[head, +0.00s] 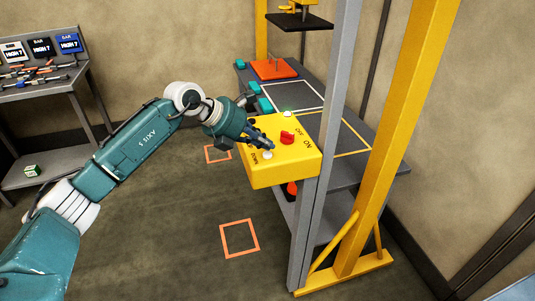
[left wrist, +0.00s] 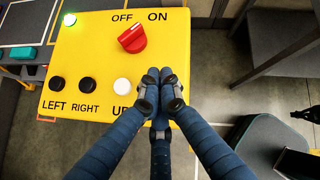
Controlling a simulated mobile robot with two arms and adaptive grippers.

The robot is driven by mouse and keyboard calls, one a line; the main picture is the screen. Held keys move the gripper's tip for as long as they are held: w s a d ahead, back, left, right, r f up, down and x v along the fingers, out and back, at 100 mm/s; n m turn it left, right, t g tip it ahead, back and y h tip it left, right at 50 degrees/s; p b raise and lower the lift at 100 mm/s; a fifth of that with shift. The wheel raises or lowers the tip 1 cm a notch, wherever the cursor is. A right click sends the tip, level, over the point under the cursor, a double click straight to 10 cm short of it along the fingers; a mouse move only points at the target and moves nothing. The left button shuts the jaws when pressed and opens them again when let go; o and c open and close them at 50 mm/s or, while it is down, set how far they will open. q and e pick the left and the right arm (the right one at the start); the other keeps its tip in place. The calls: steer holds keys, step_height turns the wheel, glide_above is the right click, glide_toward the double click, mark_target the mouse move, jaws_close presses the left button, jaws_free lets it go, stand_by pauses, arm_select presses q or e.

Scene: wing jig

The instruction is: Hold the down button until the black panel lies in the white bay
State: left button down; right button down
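The black panel (head: 312,22) hangs level under the hoist at the top of the head view, well above the table. The white bay (head: 298,95) is a white-outlined area on the dark table top and looks empty. My left gripper (head: 270,147) is over this button end of the box, fingers together and empty. In the left wrist view its fingertips (left wrist: 159,75) hide the spot right of the white UP button (left wrist: 122,85). I cannot tell whether they touch a button. My right gripper is out of view.
A red switch (head: 287,138) points toward ON, and a green lamp (head: 288,114) is lit. An orange plate (head: 272,68) lies at the table's far end. Grey and yellow posts (head: 388,130) stand at the right. The floor at front left is clear.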

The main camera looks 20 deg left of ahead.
mark_target(266, 154)
arm_select(q)
steer(key=shift+f, duration=0.3)
steer(key=shift+f+b, duration=0.35)
stand_by(0.4)
steer(key=shift+f, duration=0.15)
stand_by(2.9)
steer(key=shift+r+p, duration=0.45)
steer(key=shift+r, duration=0.5)
steer(key=shift+r+p, duration=1.55)
steer(key=shift+r, duration=1)
